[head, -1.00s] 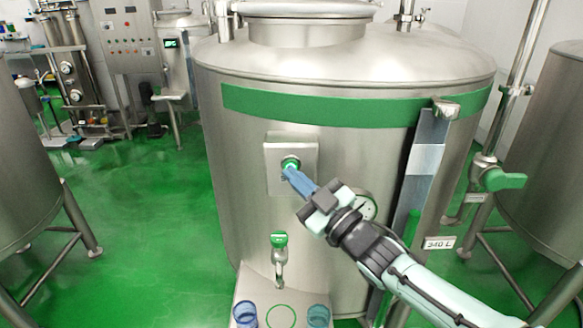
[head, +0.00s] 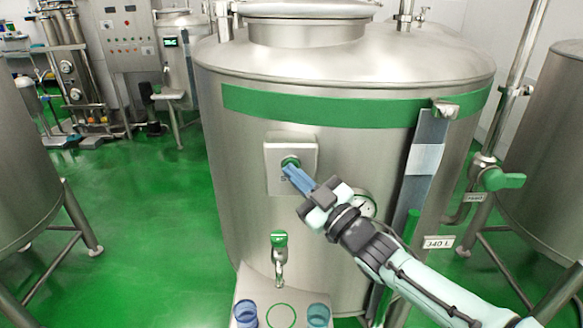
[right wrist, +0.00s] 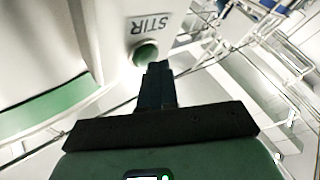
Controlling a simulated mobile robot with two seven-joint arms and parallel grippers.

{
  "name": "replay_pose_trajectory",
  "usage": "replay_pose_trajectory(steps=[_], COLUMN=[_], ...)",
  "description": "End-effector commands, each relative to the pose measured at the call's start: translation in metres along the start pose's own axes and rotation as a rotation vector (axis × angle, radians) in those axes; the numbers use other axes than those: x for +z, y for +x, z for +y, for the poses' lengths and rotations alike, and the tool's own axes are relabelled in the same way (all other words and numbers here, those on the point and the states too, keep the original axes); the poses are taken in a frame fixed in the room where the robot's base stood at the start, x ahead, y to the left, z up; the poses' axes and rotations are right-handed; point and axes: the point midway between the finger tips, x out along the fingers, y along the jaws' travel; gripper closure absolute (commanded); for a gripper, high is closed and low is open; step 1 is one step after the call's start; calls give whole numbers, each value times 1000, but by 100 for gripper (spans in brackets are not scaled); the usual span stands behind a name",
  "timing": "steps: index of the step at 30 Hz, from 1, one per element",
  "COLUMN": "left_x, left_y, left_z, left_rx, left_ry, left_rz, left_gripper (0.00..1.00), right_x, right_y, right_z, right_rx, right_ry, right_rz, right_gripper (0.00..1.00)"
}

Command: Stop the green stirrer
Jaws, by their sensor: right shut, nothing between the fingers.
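The green stirrer button (head: 290,162) sits on a steel box (head: 306,160) on the front of the green-banded tank (head: 240,190). In the right wrist view the round green button (right wrist: 146,53) shows beside the word STIR on the box. My right gripper (head: 287,170) is shut and empty, its blue fingertips at the button's lower edge in the head view. In the right wrist view the fingertips (right wrist: 156,68) overlap the button's lower right edge. I cannot tell whether they touch it. My left gripper is not in view.
A green-topped tap (head: 279,240) is below the box, above a tray (head: 262,290) with a blue cup (head: 245,313) and a teal cup (head: 318,315). A gauge (head: 366,204) is behind my right arm. Other tanks stand at both sides. Green floor at left is clear.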

Motion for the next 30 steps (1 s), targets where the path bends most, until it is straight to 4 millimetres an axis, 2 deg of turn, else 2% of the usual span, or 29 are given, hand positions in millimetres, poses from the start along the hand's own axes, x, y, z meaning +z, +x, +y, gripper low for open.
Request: replay_pose_trajectory(steps=[15,25,30], left_x=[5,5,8], left_y=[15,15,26], left_z=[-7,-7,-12], left_rx=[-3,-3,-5], left_ry=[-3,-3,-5], left_rz=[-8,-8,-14], left_gripper=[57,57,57], right_x=[-8,-10,-15], right_y=[-13,-14,-23], right_z=[-9,-10,-17], right_rx=[1,0,0], right_ry=[0,0,0], right_rz=[1,1,1], right_gripper=[100,100,100])
